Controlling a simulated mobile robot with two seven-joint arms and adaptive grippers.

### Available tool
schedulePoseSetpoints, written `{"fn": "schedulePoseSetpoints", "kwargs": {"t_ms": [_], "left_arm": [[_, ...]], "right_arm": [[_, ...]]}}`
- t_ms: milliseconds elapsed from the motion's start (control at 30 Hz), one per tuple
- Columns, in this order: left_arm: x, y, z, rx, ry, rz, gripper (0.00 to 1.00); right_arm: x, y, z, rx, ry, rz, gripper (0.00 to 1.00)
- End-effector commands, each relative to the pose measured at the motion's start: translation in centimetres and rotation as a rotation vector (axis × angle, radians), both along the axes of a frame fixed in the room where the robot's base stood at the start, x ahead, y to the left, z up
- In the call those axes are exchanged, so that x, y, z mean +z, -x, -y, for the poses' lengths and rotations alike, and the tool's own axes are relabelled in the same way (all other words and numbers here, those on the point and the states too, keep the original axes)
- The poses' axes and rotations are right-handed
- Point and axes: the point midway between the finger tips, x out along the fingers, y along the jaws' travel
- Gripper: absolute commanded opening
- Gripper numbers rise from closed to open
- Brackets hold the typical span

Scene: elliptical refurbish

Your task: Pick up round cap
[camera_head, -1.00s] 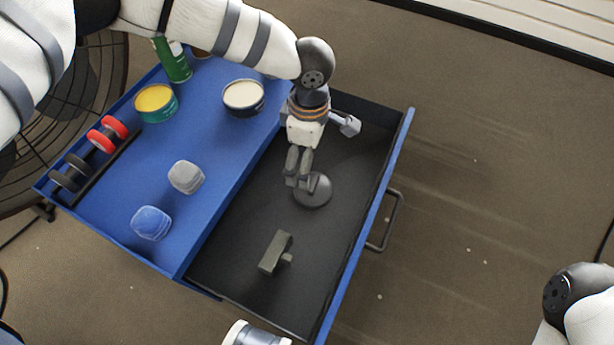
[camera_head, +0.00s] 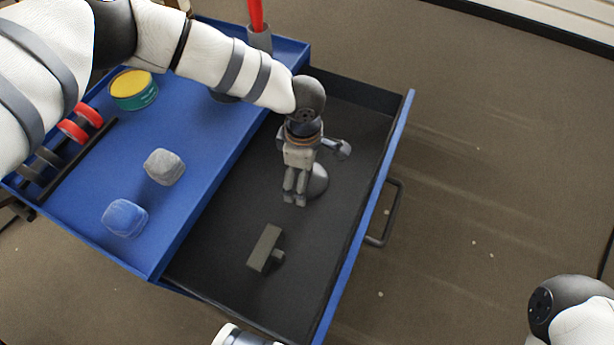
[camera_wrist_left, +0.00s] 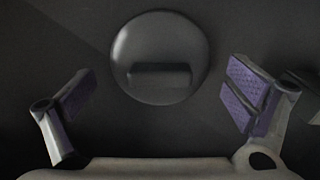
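The round cap (camera_head: 319,180) is a dark grey disc lying in the open black drawer. My left gripper (camera_head: 295,198) hangs over the drawer and hides the cap's left part in the head view. In the left wrist view the whole cap (camera_wrist_left: 160,45) shows, with a raised bar across its face. The left gripper's two purple-padded fingers (camera_wrist_left: 162,95) are spread wide and empty, one on each side and below the cap in the picture.
A grey-green block with a knob (camera_head: 264,248) lies in the drawer (camera_head: 215,255). The blue top (camera_head: 190,205) holds a grey lump (camera_head: 164,167), a blue lump (camera_head: 125,217), a yellow-topped tin (camera_head: 134,90) and red and black wheels. The drawer handle (camera_head: 385,215) sticks out right.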

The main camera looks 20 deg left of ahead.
Motion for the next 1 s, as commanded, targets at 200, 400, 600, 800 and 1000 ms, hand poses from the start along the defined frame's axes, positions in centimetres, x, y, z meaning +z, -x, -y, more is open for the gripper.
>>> {"fn": "schedulePoseSetpoints", "kwargs": {"t_ms": [200,400,600,800,1000], "left_arm": [[0.0,0.0,0.0,0.000,0.000,-0.001,0.54],[0.0,0.0,0.0,0.000,-0.001,-0.001,0.54],[0.9,0.0,0.0,0.000,-0.001,0.001,0.54],[5.0,0.7,0.7,-0.006,0.001,0.004,0.54],[10.6,4.1,3.7,-0.008,0.000,0.007,0.54]], "right_arm": [[0.0,0.0,0.0,-0.001,0.001,0.001,0.40],[0.0,0.0,0.0,-0.001,0.001,0.001,0.40],[0.3,-0.1,0.0,-0.001,0.000,0.007,0.40],[1.6,-0.8,-0.1,-0.005,0.003,0.042,0.40],[3.9,-2.2,-0.2,-0.012,0.006,0.105,0.40]]}}
